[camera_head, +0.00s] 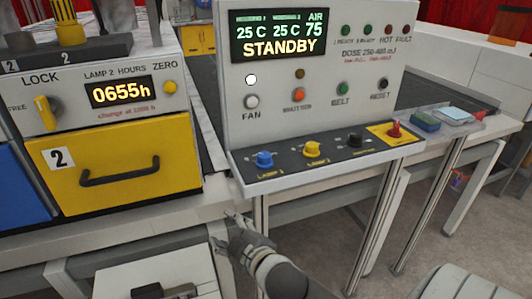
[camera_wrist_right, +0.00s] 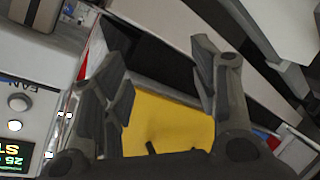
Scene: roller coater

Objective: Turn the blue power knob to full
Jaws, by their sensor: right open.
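The blue power knob (camera_head: 264,159) sits at the left end of the dark sloped lower panel of the control console, above the label LAMP 1. My right gripper (camera_head: 230,228) is below and to the left of the knob, in front of the console's lower left corner, apart from it. In the right wrist view my right gripper (camera_wrist_right: 158,75) has its fingers spread wide with nothing between them. The blue knob cannot be made out in that view. My left gripper is not in view.
A yellow knob (camera_head: 312,149), a black knob (camera_head: 355,140) and a red switch (camera_head: 395,130) line the same panel. The display (camera_head: 279,35) reads STANDBY. A yellow drawer (camera_head: 120,170) with a black handle stands left. A white unit (camera_head: 160,270) is below it.

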